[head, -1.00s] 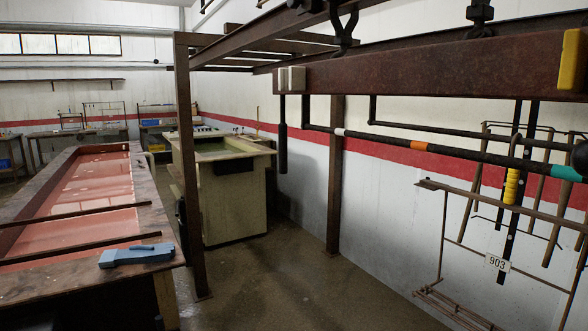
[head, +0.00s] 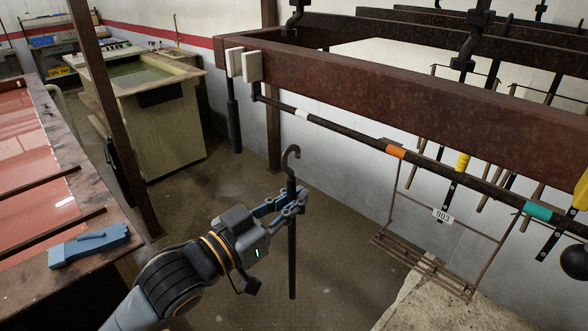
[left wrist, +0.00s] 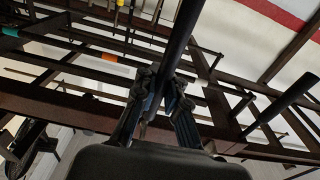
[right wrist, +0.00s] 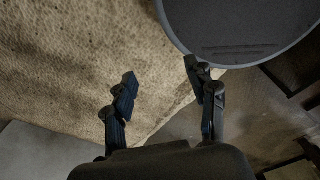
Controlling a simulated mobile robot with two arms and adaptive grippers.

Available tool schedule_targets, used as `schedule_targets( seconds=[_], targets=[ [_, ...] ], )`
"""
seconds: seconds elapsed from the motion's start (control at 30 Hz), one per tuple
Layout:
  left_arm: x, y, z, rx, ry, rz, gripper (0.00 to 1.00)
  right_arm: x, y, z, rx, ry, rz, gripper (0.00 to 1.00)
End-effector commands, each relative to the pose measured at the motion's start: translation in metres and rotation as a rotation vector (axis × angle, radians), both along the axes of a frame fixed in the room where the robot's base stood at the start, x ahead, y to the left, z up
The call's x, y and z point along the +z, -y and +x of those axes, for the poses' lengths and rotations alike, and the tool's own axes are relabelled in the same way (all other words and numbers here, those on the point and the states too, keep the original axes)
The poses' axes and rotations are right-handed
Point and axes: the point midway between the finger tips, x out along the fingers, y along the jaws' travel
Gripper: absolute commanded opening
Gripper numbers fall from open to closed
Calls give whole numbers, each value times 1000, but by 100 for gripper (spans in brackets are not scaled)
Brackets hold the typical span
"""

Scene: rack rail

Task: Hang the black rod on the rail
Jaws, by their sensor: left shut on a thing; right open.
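My left gripper (head: 281,203) is shut on the black rod (head: 292,250), near its upper end. The rod hangs upright, with its open hook (head: 291,155) at the top above the fingers. In the left wrist view the rod (left wrist: 181,35) runs between the closed fingers (left wrist: 160,92). The rail (head: 345,131), a dark bar with white, orange and teal bands, runs along the front of the rusty beam. My right gripper (right wrist: 165,88) is open and empty in the right wrist view.
A rack with a 903 tag (head: 442,215) hangs on the rail's right part. Another black rod (head: 233,120) hangs at the beam's left end. A black ball (head: 575,261) is at the right edge.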

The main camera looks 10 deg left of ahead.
Motion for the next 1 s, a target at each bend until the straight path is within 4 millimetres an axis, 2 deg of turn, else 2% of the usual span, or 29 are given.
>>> schedule_targets(
  seconds=[0.03, 0.27, 0.6, 1.0],
  targets=[
    [6, 0, 1, -4, 2, 1, 0, 4, 0, 3, 0, 4, 1, 57],
    [5, 5, 8, -6, 2, -4, 0, 3, -4, 12, 2, 19, 6, 57],
    [5, 19, 27, -6, 3, -3, 0, 1, -14, 11, 2, 18, 18, 57],
    [5, 36, 50, -5, 4, -3, 0, -3, -11, 9, 2, 13, 14, 57]
  ],
)
